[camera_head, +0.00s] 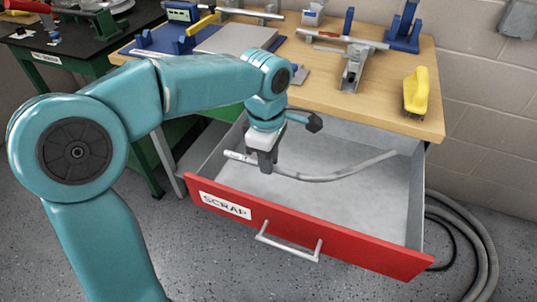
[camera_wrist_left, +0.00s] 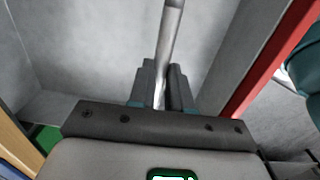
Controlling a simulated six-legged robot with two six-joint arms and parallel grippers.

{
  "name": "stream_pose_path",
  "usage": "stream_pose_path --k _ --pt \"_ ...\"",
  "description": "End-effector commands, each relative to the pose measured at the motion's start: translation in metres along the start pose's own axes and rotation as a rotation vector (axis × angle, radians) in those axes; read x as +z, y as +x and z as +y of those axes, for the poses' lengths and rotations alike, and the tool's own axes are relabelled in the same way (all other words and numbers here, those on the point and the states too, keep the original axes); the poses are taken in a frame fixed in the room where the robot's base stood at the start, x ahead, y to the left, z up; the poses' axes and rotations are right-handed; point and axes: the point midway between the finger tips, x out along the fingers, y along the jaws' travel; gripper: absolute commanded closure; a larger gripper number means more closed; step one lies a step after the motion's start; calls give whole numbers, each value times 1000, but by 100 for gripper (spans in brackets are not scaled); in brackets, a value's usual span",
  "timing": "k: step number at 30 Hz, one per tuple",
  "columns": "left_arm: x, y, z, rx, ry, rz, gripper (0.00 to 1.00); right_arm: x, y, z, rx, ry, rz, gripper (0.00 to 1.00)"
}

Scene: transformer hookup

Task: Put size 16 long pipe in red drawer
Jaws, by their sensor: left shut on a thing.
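The red drawer (camera_head: 330,237) is pulled open below the workbench and has a SCRAP label on its front. My left gripper (camera_head: 266,166) is inside the drawer opening, pointing down, and shut on a long grey pipe (camera_head: 340,175). The pipe is curved and reaches right across the drawer opening, with a pale end left of the fingers. I cannot tell whether it touches the drawer floor. In the left wrist view, the pipe (camera_wrist_left: 171,40) runs up from between the fingers (camera_wrist_left: 163,88), above the grey drawer floor. My right gripper is not in view.
The wooden workbench (camera_head: 330,85) above holds a yellow-handled brush (camera_head: 416,92), a metal fixture (camera_head: 354,66) and blue tools. Black and grey hoses (camera_head: 465,235) lie on the floor right of the drawer. The rest of the drawer looks empty.

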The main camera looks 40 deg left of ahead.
Motion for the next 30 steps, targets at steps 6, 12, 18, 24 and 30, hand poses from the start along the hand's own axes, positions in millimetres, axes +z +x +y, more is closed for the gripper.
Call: stream_pose_path --k 6,12,18,24,30 --pt "-1 29 0 1 0 -1 100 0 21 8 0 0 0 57" --pt "-1 47 -1 1 0 -1 100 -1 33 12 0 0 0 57" --pt "-1 55 -1 2 0 -1 100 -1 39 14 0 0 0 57" --pt "-1 56 -1 2 0 -1 100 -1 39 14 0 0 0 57" --pt "-1 56 -1 2 0 -1 69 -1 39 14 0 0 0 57"
